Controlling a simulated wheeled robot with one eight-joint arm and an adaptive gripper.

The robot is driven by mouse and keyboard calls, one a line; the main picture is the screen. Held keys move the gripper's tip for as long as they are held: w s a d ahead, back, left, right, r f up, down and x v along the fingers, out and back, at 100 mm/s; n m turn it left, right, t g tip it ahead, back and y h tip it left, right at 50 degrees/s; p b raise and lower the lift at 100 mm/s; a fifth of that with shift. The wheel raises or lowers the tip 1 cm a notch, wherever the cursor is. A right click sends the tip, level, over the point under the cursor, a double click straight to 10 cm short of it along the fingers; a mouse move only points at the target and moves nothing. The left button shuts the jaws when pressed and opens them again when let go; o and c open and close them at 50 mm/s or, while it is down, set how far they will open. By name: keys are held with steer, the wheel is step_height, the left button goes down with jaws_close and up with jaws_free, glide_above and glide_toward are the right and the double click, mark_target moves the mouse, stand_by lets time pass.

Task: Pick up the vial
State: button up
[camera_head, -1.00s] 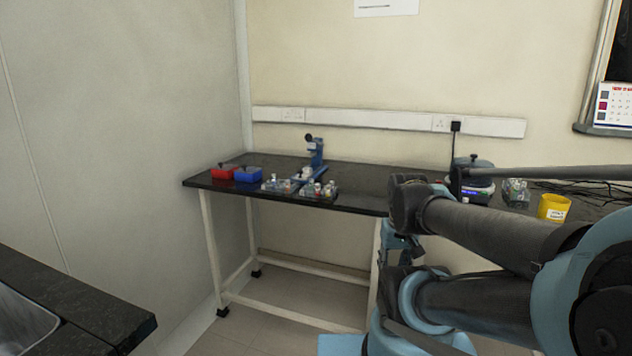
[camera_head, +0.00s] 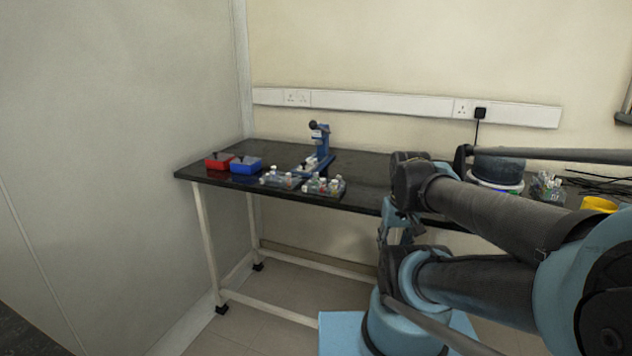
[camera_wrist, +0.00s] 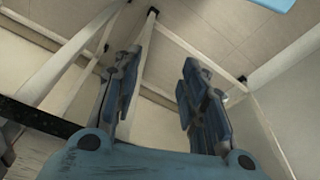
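Several small vials with light and coloured caps stand in two clear racks on the black bench; one is the left rack (camera_head: 281,179), the other the right rack (camera_head: 324,187). I cannot tell which vial the task means. More small vials (camera_head: 547,182) stand in a holder at the bench's right. In the wrist view my gripper (camera_wrist: 163,72) has its two fingers spread apart with nothing between them. It points towards the floor and the bench legs, away from the vials.
The black bench (camera_head: 372,183) runs along the wall. A red box (camera_head: 219,163), a blue box (camera_head: 246,166) and a blue device (camera_head: 320,147) stand at its left. A round device (camera_head: 497,172) and a yellow container (camera_head: 599,204) stand at the right. The bench middle is mostly bare.

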steer(key=w+a+r+m, duration=0.35)
steer(key=w+r, duration=0.25)
steer(key=r, duration=0.3)
step_height(320, 180, up, 17)
steer(key=m+g, duration=0.2)
steer(key=m, duration=1.5)
glide_above(316, 178)
steer(key=w, duration=0.1)
step_height(316, 178, down, 17)
steer(key=shift+f, duration=0.1)
steer(key=c, duration=0.9)
